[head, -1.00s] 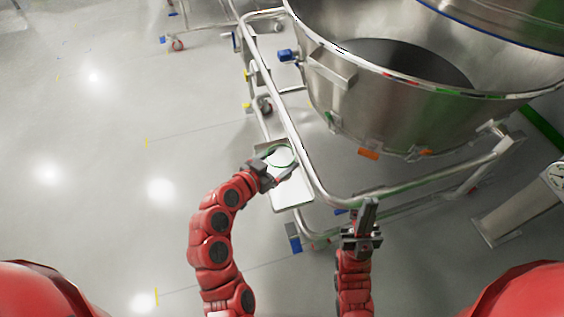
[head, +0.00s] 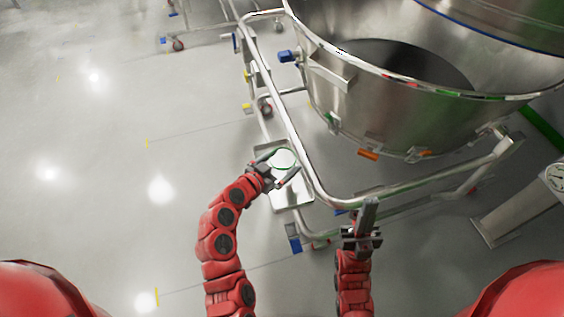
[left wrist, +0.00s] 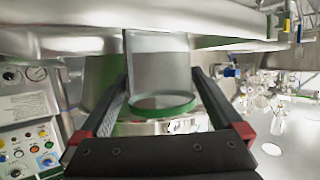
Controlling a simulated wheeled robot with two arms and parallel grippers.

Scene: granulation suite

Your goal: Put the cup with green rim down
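The cup with green rim (head: 283,160) is between the fingers of my left gripper (head: 281,168), over the far end of a small pale shelf on the cart's side. In the left wrist view the cup (left wrist: 160,72) stands between both fingers, which lie against its sides, with the green band at its lower end in the picture. Whether its base touches the shelf cannot be seen. My right gripper (head: 368,213) is right of the shelf, by the cart's front rail, with no object visible in it; its fingers are seen edge-on.
The pale shelf (head: 291,196) has bare surface at its near end. The cart's metal rail (head: 298,150) runs close beside it. A large steel vessel (head: 400,115) fills the upper right. A steel post with a gauge (head: 515,208) stands at right. Open floor lies left.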

